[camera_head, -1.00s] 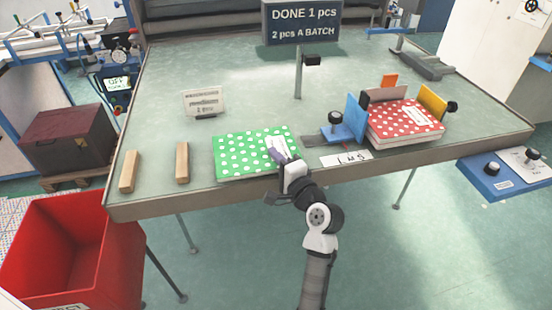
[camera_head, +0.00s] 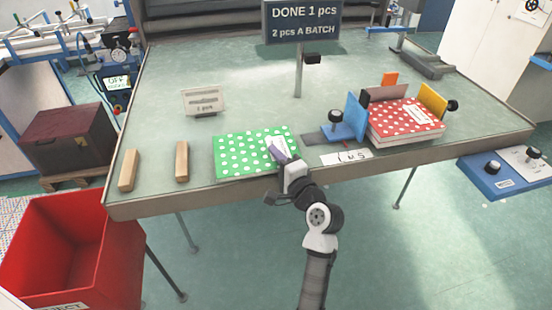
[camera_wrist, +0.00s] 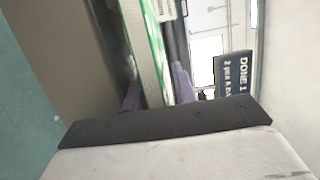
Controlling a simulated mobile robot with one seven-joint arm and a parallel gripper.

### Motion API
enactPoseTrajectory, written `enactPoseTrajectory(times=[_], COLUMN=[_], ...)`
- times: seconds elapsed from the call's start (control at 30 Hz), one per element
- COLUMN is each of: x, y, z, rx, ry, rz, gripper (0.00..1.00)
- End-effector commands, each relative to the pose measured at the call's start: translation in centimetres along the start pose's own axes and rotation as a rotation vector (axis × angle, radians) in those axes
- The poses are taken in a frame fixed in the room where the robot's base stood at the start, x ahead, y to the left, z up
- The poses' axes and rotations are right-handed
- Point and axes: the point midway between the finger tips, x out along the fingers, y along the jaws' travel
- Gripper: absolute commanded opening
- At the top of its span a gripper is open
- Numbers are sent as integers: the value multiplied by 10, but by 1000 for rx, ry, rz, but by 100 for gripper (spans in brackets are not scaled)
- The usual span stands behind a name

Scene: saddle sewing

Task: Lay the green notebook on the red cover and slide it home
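The green notebook (camera_head: 240,153) with white dots lies near the table's front edge, with a pale label at its right. My gripper (camera_head: 279,152) is at its front right corner, with one purple finger over the top cover. In the wrist view the notebook's edge (camera_wrist: 149,60) stands between my two purple fingers (camera_wrist: 158,92). Whether both fingers press on it cannot be told. The red cover (camera_head: 402,119) with white dots lies on a pale block of pages at the right, apart from the green notebook.
A blue upright plate (camera_head: 355,116), an orange tab (camera_head: 390,80) and a yellow plate (camera_head: 433,101) surround the red cover. A white card (camera_head: 346,157) lies before it. Two wooden blocks (camera_head: 129,170) (camera_head: 182,161) stand left. The sign (camera_head: 302,22) reads "DONE 1 pcs".

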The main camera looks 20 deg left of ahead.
Motion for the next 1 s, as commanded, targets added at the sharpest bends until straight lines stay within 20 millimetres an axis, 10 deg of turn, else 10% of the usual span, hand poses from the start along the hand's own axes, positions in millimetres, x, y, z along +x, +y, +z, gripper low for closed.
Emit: enactPoseTrajectory(times=[1.0], x=[-16], y=[9], z=[5], rx=[6], ry=[0], rz=[10], gripper=[40])
